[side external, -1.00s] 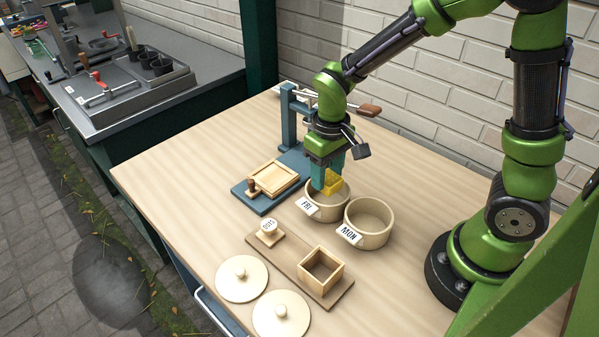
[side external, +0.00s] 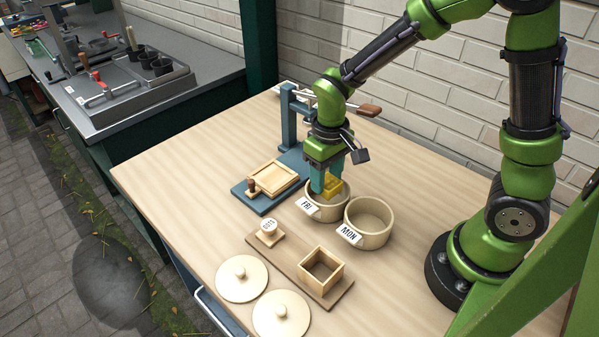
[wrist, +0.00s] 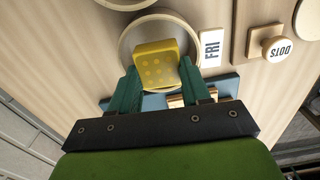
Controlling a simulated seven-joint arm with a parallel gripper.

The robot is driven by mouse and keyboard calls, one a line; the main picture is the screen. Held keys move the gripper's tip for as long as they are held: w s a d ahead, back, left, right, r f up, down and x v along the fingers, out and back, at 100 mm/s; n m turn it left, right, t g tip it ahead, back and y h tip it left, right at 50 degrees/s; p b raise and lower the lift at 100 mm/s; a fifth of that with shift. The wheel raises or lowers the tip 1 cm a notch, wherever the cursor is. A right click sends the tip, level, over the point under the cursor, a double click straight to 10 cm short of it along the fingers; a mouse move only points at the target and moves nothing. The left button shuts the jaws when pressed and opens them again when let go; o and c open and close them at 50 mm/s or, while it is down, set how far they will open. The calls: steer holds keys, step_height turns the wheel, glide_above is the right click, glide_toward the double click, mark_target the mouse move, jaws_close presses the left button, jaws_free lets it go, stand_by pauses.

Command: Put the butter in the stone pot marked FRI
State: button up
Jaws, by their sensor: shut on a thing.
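The yellow butter block (side external: 333,188) has a dotted top in the wrist view (wrist: 157,66). My gripper (side external: 328,184) is shut on the butter, with its teal fingers on both sides of it; the fingers also show in the wrist view (wrist: 158,88). The butter is at the mouth of the round cream stone pot marked FRI (side external: 327,214), within its rim as seen from above in the wrist view (wrist: 126,48). I cannot tell whether the butter touches the pot's floor. The fingers hide part of the pot's inside.
The open pot marked MON (side external: 369,240) stands close beside the FRI pot. A blue press (side external: 287,130) stands behind, with a wooden tray (side external: 274,178). In front are a DOTS stamp (side external: 269,227), a wooden box mould (side external: 322,268) and two round lids (side external: 242,278).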

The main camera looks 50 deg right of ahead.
steer(key=shift+f, duration=2.25)
steer(key=shift+r, duration=0.1)
steer(key=o, duration=1.1)
steer(key=shift+c, duration=0.2)
steer(key=c, duration=0.4)
steer(key=shift+o, duration=0.2)
steer(key=shift+r, duration=0.1)
steer(key=shift+r, duration=5)
